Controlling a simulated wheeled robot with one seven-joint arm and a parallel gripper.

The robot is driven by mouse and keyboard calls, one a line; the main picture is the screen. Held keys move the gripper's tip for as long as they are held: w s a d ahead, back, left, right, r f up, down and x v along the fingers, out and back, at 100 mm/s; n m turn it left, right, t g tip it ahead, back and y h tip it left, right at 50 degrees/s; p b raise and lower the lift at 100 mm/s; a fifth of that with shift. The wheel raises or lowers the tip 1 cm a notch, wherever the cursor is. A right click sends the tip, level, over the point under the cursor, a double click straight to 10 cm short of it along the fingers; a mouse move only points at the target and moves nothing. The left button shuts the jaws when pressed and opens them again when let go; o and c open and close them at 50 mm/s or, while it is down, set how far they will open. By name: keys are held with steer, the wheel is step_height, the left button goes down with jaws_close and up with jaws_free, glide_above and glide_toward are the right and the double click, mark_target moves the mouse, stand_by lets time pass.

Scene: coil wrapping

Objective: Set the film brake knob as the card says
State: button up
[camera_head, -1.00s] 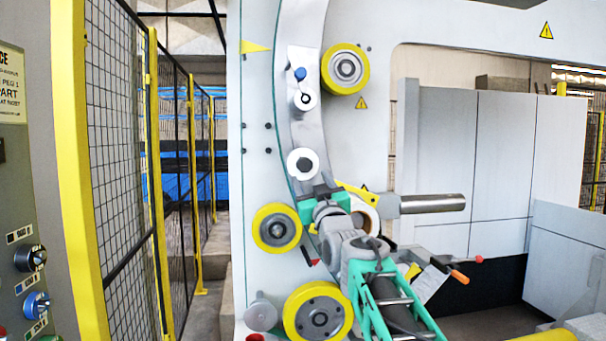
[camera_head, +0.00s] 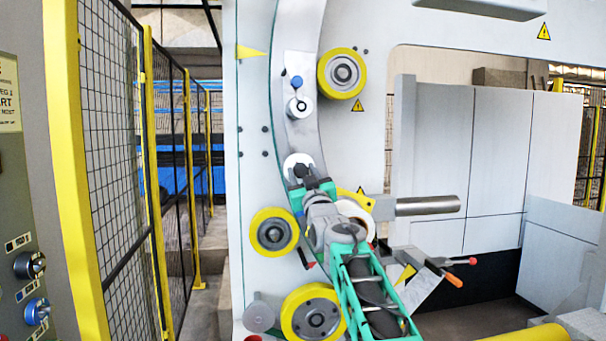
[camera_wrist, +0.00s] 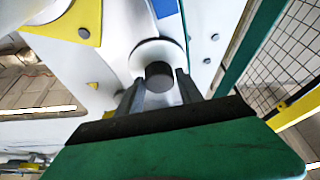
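A dark round knob on a white disc (camera_head: 293,160) sits on the curved metal plate of the machine; I cannot read its setting. In the wrist view the knob (camera_wrist: 159,76) shows between my fingertips. My gripper (camera_head: 309,178) is right at this knob, open, one finger on each side, with what looks like a small gap. A card (camera_head: 9,95) is cut off at the left edge and mostly unreadable.
Yellow rollers stand at the upper right (camera_head: 342,75), left (camera_head: 274,232) and below (camera_head: 317,314) the gripper. A metal bar (camera_head: 427,205) sticks out to the right. A lever with an orange grip (camera_head: 453,277) is beside my arm. A mesh fence (camera_head: 95,130) stands left.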

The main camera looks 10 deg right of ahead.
jaws_close()
